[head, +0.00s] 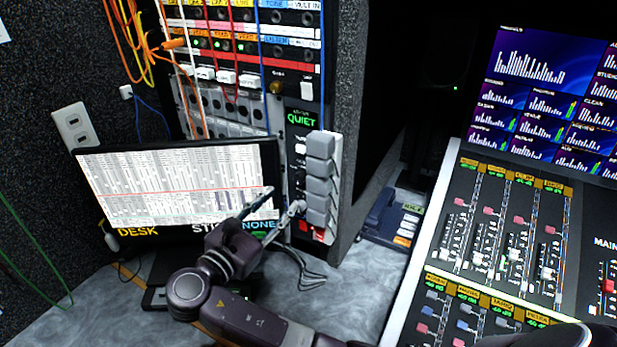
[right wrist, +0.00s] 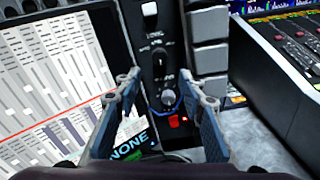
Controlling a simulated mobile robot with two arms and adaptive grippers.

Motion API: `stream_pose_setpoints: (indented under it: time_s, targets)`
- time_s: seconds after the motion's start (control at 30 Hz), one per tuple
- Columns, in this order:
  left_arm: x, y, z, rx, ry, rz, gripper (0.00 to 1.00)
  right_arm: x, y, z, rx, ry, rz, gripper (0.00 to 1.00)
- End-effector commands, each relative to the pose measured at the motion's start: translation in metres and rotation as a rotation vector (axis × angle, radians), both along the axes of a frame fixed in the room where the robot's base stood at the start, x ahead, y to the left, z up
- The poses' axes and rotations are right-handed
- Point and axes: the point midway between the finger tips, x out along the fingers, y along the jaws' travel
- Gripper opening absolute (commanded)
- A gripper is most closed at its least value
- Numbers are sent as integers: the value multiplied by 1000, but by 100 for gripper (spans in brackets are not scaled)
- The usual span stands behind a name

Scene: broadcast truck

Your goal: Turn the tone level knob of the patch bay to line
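The patch bay (head: 265,118) is the tall rack with coloured jack strips and cables. Its narrow black panel carries a dark knob (right wrist: 158,57) and, below it, a silver-grey knob (right wrist: 168,97) in the right wrist view. Their lettering is too small to read, so I cannot tell which is tone level or where it points. My right gripper (head: 283,198) is open in front of this panel; in the right wrist view its fingertips (right wrist: 160,82) spread to either side of the knob column. It holds nothing, and contact is not visible. My left gripper is not in view.
A monitor (head: 180,190) stands close on the left, beside the gripper. Stacked grey blocks (head: 319,175) stick out right of the panel, with red buttons (right wrist: 178,120) below the knobs. A mixing console (head: 500,235) fills the right. Cables hang at upper left.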

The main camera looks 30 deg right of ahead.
Motion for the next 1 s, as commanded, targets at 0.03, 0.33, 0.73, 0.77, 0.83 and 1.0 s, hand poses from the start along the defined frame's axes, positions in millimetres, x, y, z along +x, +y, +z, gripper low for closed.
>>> stream_pose_setpoints:
  time_s: [0.03, 0.33, 0.73, 0.77, 0.83, 1.0]
  targets:
    - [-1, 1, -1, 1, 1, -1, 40, 0, -1, 3, -4, -4, -3, 37]
    - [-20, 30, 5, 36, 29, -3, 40, 21, -39, 5, -8, -3, -7, 37]
    - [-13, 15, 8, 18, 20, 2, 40, 38, -67, 2, -4, -3, -4, 37]
    - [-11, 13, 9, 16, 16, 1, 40, 38, -67, 2, -4, -3, -4, 37]
    - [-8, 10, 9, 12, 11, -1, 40, 38, -67, 2, -4, -2, -4, 37]
    - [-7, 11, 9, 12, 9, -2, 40, 38, -66, 2, -4, -2, -4, 27]
